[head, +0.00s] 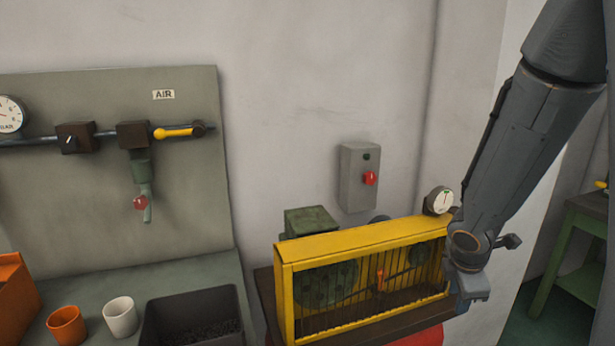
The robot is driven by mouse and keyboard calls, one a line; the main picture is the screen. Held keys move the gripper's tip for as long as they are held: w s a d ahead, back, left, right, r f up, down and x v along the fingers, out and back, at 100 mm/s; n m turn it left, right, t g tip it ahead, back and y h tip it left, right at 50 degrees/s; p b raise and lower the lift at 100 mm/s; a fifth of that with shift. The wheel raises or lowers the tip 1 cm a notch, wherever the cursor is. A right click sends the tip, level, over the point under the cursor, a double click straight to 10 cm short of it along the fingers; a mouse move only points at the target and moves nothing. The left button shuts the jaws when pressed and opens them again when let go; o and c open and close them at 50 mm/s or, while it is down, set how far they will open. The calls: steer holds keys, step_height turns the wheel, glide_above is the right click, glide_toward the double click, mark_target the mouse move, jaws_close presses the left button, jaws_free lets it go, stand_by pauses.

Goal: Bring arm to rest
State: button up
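My arm (530,130) reaches down from the upper right of the head view, with its wrist bent near the right end of a yellow guard cage. My gripper (472,298) is the blue-grey end below the wrist. It hangs beside the right end of the yellow guard (350,240), and I cannot tell whether it touches it. The finger gap does not show clearly, and nothing is visibly held.
A grey switch box (358,180) with a red knob and a round gauge (440,200) are close to the arm. At left are an air-line panel (190,220), an orange cup (67,326), a white cup (120,318) and a dark tray (160,318). A green table (585,210) stands at right.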

steer(key=s+a+m+g+y+b, duration=0.1)
steer(key=s+a+m+b, duration=0.1)
steer(key=s+a+m, duration=0.3)
steer(key=s+a+f+m+g+y+b, duration=0.1)
steer(key=s+a+m, duration=0.4)
steer(key=a+m, duration=0.5)
steer(key=shift+s+m+y+b, duration=0.35)
steer(key=shift+m+y+b, duration=0.05)
steer(key=shift+m, duration=0.5)
steer(key=shift+o, duration=0.2)
steer(key=shift+a+f, duration=0.1)
